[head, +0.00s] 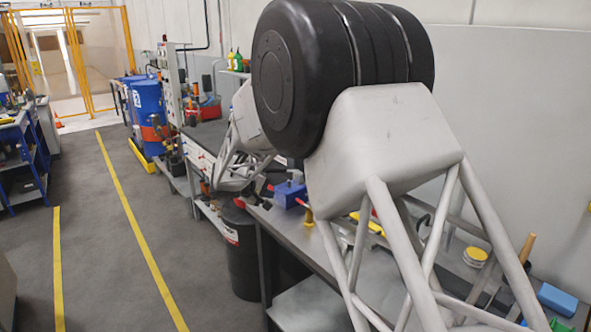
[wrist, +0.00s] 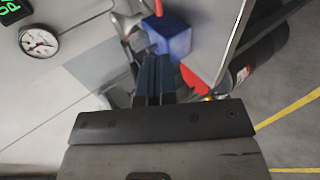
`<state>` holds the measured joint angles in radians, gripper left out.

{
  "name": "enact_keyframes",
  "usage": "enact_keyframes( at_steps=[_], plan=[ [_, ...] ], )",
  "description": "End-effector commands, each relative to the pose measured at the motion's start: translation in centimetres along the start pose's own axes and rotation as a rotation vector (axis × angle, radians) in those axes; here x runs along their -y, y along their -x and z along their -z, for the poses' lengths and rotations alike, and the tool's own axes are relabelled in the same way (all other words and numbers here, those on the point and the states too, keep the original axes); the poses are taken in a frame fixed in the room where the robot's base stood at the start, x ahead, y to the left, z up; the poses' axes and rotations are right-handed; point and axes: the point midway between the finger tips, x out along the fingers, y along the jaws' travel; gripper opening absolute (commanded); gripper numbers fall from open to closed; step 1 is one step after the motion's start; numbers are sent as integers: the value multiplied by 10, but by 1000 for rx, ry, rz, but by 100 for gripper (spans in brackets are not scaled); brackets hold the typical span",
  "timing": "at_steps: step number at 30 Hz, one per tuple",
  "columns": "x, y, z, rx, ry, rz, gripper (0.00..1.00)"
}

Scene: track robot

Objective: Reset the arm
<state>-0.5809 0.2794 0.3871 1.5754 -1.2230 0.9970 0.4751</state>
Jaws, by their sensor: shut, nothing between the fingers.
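My arm, with a black joint drum and a grey tubular frame, fills the right half of the head view and reaches over the workbench (head: 290,228). My gripper (wrist: 153,62) shows in the wrist view as dark fingers side by side, shut and empty. It points toward a blue vise (wrist: 170,38) with a red part beside it. The vise also shows on the bench in the head view (head: 289,192). I cannot tell whether the fingertips are close to it. The gripper cannot be made out in the head view.
A black bin (head: 240,255) stands beside the bench. A yellow tin (head: 475,256) and a blue block (head: 556,298) lie on the bench at right. A dial gauge (wrist: 38,40) shows in the wrist view. The floor (head: 95,235) left of the bench is clear.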

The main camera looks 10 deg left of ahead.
Motion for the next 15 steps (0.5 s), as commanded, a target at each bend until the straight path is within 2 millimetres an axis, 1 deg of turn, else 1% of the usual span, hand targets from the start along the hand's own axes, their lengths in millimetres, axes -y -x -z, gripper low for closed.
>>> enact_keyframes(
  at_steps=[5,8,11,15],
  plan=[
    [-19,1,-29,27,-29,29,0],
    [-33,3,-54,50,-56,58,0],
    [-50,6,-86,77,-88,91,0],
    [-69,12,-134,116,-137,145,0]
  ],
)
